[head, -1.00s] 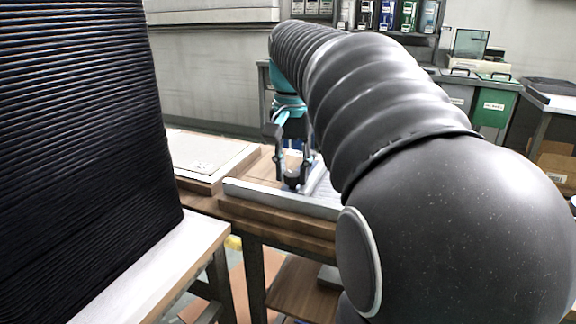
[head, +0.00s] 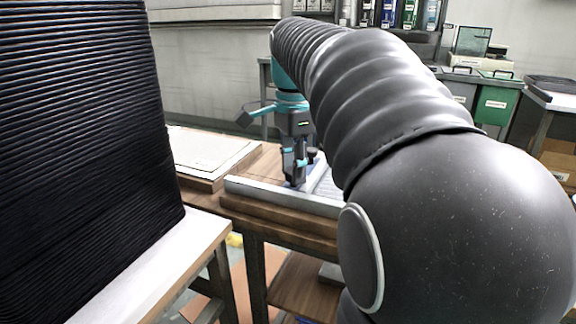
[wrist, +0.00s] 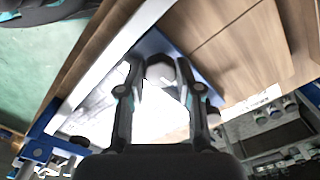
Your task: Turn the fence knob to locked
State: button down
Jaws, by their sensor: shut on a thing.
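My gripper (head: 294,180) points down at the front of the wooden worktable in the head view. The wrist view shows its two fingers (wrist: 160,72) on either side of a rounded grey knob (wrist: 160,66), shut on it. In the head view the fingers hide the knob. A pale metal rail (head: 270,193) runs along the table's front edge beside the gripper; it also shows in the wrist view (wrist: 107,65). A blue strip (wrist: 150,43) lies just beyond the knob in the wrist view. I cannot read any lock marking.
A tray-like white panel (head: 205,150) lies left of the gripper. A tall black ribbed stack (head: 85,120) stands at the near left on a pale-topped table (head: 160,270). Green and grey bins (head: 495,105) stand at the back right. My arm covers much of the right side.

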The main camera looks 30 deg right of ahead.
jog(key=shift+m, duration=0.4)
jog(key=c, duration=0.8)
grip_release()
jog(key=shift+o, duration=0.2)
jog(key=shift+r, duration=0.1)
notch_tip(320, 180, up, 12)
jog(key=s+a+f+n+t, duration=0.2)
jog(key=s+a+f+n, duration=0.2)
jog(key=f, duration=0.5)
jog(key=s+a+f+n+t, duration=0.1)
jog(key=s+a+f+n, duration=0.3)
jog(key=f+n, duration=0.4)
jog(key=s+a+f+n+t, duration=0.2)
jog(key=s+a+f+n, duration=0.2)
jog(key=f+n, duration=0.3)
notch_tip(320, 180, down, 3)
jog(key=shift+s+a+r+n+t, duration=0.2)
jog(key=shift+s+a+n+t, duration=0.1)
jog(key=shift+s, duration=0.5)
